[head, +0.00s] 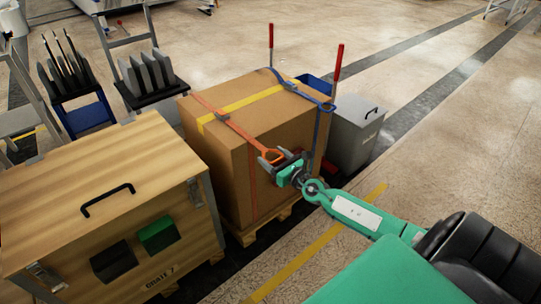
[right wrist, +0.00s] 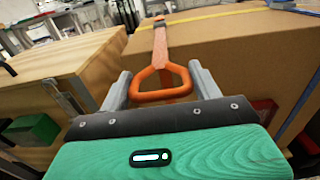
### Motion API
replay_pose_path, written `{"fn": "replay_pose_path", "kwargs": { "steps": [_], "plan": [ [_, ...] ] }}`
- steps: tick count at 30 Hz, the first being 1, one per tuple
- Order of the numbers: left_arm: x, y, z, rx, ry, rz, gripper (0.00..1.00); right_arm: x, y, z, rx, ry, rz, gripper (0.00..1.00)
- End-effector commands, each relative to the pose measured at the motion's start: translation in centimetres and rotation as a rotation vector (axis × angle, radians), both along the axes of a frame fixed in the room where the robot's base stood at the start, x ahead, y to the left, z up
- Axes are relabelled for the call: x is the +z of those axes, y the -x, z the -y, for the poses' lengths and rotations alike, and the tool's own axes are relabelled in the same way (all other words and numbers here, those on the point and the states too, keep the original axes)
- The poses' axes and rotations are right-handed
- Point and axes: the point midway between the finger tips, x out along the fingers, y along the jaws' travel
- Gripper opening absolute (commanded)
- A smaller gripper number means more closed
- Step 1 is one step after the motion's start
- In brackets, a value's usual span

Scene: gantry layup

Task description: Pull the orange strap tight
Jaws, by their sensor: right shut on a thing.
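The orange strap (head: 222,115) runs over the top of a large cardboard box (head: 285,125) and ends in an orange pull loop (head: 270,154) at the box's front edge. My right gripper (head: 276,160) is at that loop, in front of the box, and is shut on it. In the right wrist view the loop (right wrist: 160,97) sits between the two grey fingers (right wrist: 161,84), with the strap (right wrist: 160,45) running straight away from it over the box. Orange strap also hangs down the box's front face. My left gripper is not in view.
A blue strap (head: 317,135) crosses the box's right end, and yellow tape (head: 245,101) crosses its top. A wooden crate (head: 150,150) stands close on the left. A grey bin (head: 357,138) and two red-topped posts (head: 338,65) stand behind. Floor at right is clear.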

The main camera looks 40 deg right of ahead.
Motion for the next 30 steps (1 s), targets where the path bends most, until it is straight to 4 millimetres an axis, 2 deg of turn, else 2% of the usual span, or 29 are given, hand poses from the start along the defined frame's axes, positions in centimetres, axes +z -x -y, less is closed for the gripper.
{"fn": "replay_pose_path", "kwargs": {
  "steps": [5,6,7,19,23,30],
  "plan": [
    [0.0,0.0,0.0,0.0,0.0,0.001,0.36,-0.2,0.1,-0.1,0.002,-0.001,-0.005,0.23],
    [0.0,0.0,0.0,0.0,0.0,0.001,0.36,-0.3,0.1,-0.1,0.002,-0.001,-0.005,0.72],
    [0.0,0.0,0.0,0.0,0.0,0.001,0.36,-0.3,0.1,-0.1,0.002,-0.001,-0.005,0.75],
    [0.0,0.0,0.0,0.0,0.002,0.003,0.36,-0.2,0.6,0.0,0.001,0.0,-0.004,0.75],
    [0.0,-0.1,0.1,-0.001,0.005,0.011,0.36,-0.2,2.1,0.1,0.001,0.001,-0.004,0.75],
    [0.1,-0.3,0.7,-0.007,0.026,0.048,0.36,-0.3,5.7,0.4,0.002,0.0,-0.006,0.75]
  ]
}}
